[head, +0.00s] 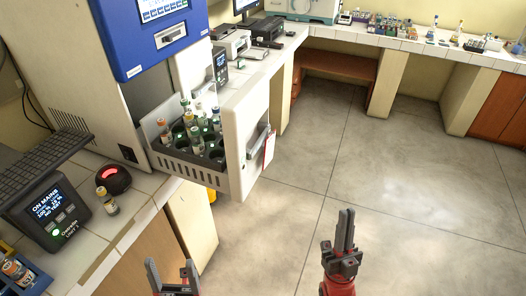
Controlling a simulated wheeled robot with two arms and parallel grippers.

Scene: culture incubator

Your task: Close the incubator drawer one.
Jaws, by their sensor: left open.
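The incubator drawer (234,158) is pulled out from the incubator (72,60) below its blue panel. Its tall white front stands out over the counter edge, with a handle (258,143) and a red-edged tag on its outer face. Several capped bottles (194,137) stand in the drawer's dark holder. My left gripper (172,268) is open and empty at the bottom edge, below the drawer and apart from it. My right gripper (345,228) is over the floor, right of and below the drawer. Its fingers look close together, and nothing shows between them.
On the left counter are a mains box (55,212), a black button unit with a red light (114,179) and a small bottle (109,202). A blue rack (22,272) is at bottom left. The floor (400,190) right of the drawer is clear. A counter with lab items runs along the back.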

